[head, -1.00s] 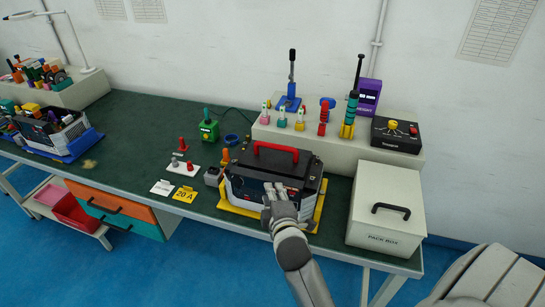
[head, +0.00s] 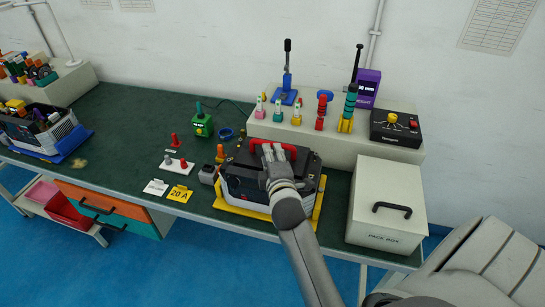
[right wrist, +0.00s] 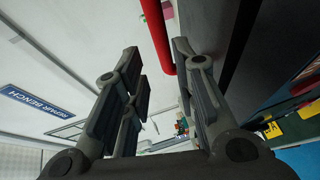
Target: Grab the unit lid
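The unit lid (head: 240,159) is the dark top of the unit, with a red handle (head: 290,152) across it. The unit (head: 240,187) has a grey and black body and sits on a yellow base on the bench. My right gripper (head: 272,152) is at the middle of the handle and hides part of it. In the right wrist view the two fingers (right wrist: 157,55) are apart. The red handle (right wrist: 156,30) shows near the right fingertip; whether they touch is unclear. The lid is on the unit. My left gripper is not in view.
The pack box (head: 377,229) stands close on the right. A raised shelf (head: 345,145) with several connectors and tools is behind.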

